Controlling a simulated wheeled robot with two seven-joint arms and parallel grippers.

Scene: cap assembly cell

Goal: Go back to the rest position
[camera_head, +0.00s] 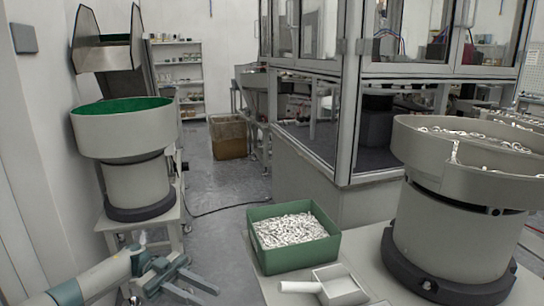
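My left gripper (203,274) is at the bottom left, its arm coming in from the left edge. Its two fingers are spread apart and nothing shows between them. It is over the floor, left of the table and apart from the green box and the scoop. My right gripper is not in view. A green box (294,262) full of small pale parts (290,230) stands on the table. A light grey scoop (341,284) lies in front of the box, its handle pointing left, with no gripper on it.
A large grey bowl feeder (450,230) stands on the table (375,270) at right, metal parts in its bowl. A feeder with a green-lined bowl (125,145) stands at left on a stand. A glazed machine cell (320,190) is behind. Open floor (215,230) lies between.

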